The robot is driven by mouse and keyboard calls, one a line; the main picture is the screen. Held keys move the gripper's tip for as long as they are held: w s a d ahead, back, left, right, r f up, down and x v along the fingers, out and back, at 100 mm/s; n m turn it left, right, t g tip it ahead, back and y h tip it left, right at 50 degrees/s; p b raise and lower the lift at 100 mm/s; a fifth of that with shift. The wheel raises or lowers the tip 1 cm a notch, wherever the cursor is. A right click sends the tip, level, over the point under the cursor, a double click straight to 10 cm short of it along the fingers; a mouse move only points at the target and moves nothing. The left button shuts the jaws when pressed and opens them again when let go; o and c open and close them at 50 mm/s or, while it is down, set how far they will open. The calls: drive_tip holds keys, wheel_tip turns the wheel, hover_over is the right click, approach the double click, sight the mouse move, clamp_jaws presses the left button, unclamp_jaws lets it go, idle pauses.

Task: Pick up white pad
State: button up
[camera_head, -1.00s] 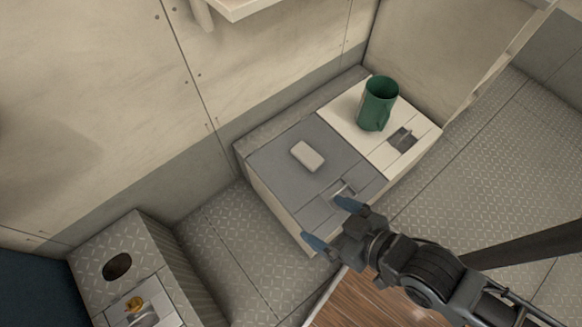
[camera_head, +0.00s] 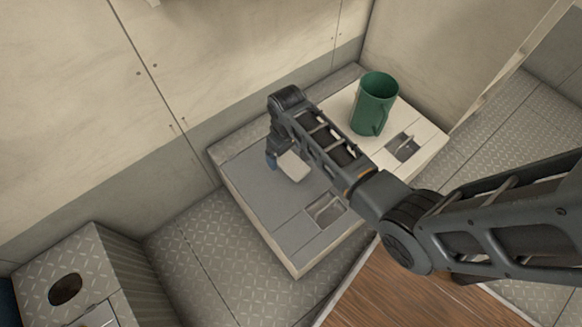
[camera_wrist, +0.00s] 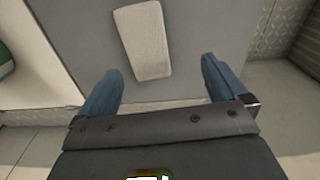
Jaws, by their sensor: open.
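The white pad (camera_head: 293,166) is a small pale rounded block lying on the grey lid (camera_head: 243,187) of a low locker; my arm hides part of it in the head view. In the wrist view the white pad (camera_wrist: 143,40) lies just beyond my gripper (camera_wrist: 160,80), lengthwise and slightly tilted. The two blue fingertips are spread apart, one to each side of the pad's near end, with nothing between them that I can see gripped. In the head view my gripper (camera_head: 273,160) points down close beside the pad; its far finger is hidden.
A green mug (camera_head: 374,103) stands on the white lid (camera_head: 425,130) right of the grey lid, close to my arm. Recessed latches sit in both lids. A wall rises behind the locker. A box with a round hole (camera_head: 65,289) is at lower left.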

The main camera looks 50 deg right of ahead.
sight(291, 162)
drive_tip(key=shift+w+d, duration=0.25)
drive_tip(key=shift+d, duration=0.25)
drive_tip(key=shift+d+f, duration=0.15)
wheel_tip(291, 162, down, 2)
drive_tip(key=shift+f+b, duration=0.15)
drive_tip(key=shift+b, duration=0.55)
drive_tip(key=f, duration=0.1)
drive_tip(key=f+b, duration=0.2)
drive_tip(key=f, duration=0.1)
drive_tip(key=shift+s+d, duration=0.35)
drive_tip(key=shift+s, duration=0.05)
drive_tip(key=shift+f, duration=0.55)
drive_tip(key=shift+r, duration=0.1)
drive_tip(key=c, duration=1.2)
drive_tip(key=shift+o, duration=0.2)
